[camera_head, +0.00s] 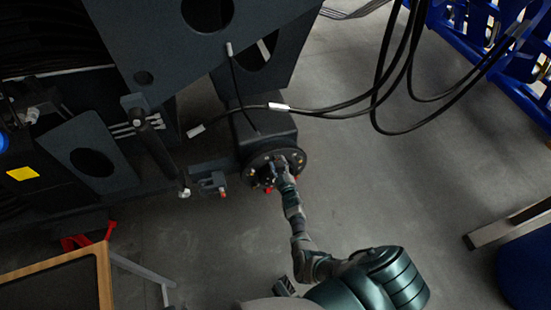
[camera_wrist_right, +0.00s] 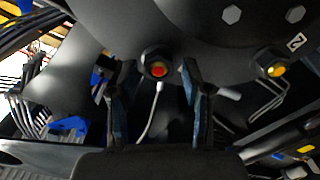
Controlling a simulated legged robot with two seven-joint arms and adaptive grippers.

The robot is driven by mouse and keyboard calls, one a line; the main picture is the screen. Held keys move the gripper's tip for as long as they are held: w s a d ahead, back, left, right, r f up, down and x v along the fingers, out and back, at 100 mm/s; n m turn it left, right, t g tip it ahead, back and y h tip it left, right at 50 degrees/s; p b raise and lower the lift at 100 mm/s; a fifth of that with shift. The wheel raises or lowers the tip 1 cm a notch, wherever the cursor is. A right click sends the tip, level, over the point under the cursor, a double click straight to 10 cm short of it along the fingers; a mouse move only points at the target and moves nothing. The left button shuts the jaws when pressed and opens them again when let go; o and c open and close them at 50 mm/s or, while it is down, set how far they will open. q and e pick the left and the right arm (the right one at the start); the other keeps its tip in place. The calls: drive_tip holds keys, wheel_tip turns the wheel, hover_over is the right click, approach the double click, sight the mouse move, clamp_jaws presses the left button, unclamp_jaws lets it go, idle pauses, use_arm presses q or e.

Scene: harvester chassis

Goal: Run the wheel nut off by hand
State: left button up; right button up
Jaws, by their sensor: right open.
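The round dark wheel hub (camera_head: 258,172) sits on the end of the axle housing, with small coloured nut ends on its face. My right gripper (camera_head: 280,165) is at the hub's face in the head view. In the right wrist view my right gripper (camera_wrist_right: 158,82) is open, one finger on each side of a dark wheel nut (camera_wrist_right: 156,56) with a red centre. Gaps show between this nut and the fingers. A second nut (camera_wrist_right: 268,58) with a yellow centre sits to the right, beside a label marked 2.
The dark chassis (camera_head: 150,45) fills the upper left. Black cables (camera_head: 345,110) hang above and right of the hub. A blue rack (camera_head: 480,40) stands upper right, and a wood-edged board (camera_head: 103,275) lies lower left. The grey floor right of the hub is clear.

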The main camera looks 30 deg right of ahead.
drive_tip(key=shift+r, duration=0.1)
clamp_jaws()
drive_tip(key=n, duration=0.1)
drive_tip(key=n+b, duration=0.1)
drive_tip(key=n, duration=0.1)
drive_tip(key=shift+s+f+n, duration=0.15)
drive_tip(key=shift+f+n, duration=0.15)
drive_tip(key=shift+r+n+b, duration=0.1)
drive_tip(key=shift+n+b, duration=0.3)
drive_tip(key=shift+n, duration=0.6)
drive_tip(key=shift+o, duration=1.1)
unclamp_jaws()
drive_tip(key=shift+r, duration=0.15)
drive_tip(key=shift+c, duration=1.1)
